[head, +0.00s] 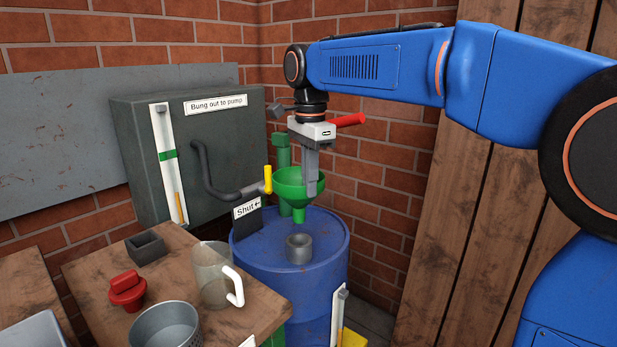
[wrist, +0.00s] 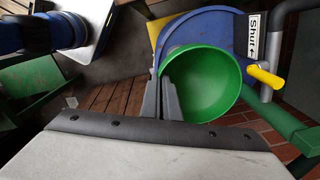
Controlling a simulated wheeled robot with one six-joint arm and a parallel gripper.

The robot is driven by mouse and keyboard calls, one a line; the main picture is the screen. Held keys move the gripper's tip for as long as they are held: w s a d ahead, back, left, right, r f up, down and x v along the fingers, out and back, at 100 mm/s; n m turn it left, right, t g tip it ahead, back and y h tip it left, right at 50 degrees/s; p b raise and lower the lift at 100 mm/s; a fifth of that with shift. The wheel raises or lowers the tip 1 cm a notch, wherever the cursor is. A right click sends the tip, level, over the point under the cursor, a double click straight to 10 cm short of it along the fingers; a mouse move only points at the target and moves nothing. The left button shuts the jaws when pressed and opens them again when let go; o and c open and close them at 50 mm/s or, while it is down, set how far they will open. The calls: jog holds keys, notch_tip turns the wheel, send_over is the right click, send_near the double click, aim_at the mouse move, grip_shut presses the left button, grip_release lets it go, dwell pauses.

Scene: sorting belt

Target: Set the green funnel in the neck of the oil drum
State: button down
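The green funnel (head: 290,184) hangs upright in the air above the blue oil drum (head: 265,262), spout down. My gripper (head: 311,188) is shut on the funnel's rim, with one finger inside the bowl. The funnel also shows in the wrist view (wrist: 208,88), beside my fingertips (wrist: 160,82). The grey neck (head: 299,247) stands open on the drum top. In the head view the spout tip is above the neck with a gap between them. In the wrist view the funnel hides the neck.
A yellow-handled valve (head: 267,179) and a "Shut" label (head: 247,207) are close left of the funnel. A green-grey cabinet (head: 228,150) stands behind. The wooden bench (head: 88,262) holds a red bung (head: 127,292), a clear jug (head: 210,278) and a metal pot (head: 165,328).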

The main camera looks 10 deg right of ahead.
aim_at(310, 201)
jog(key=shift+f, duration=3.6)
jog(key=shift+f, duration=2.05)
dwell(0.5)
dwell(0.3)
jog(key=c, duration=1.9)
grip_release()
jog(key=shift+c, duration=0.2)
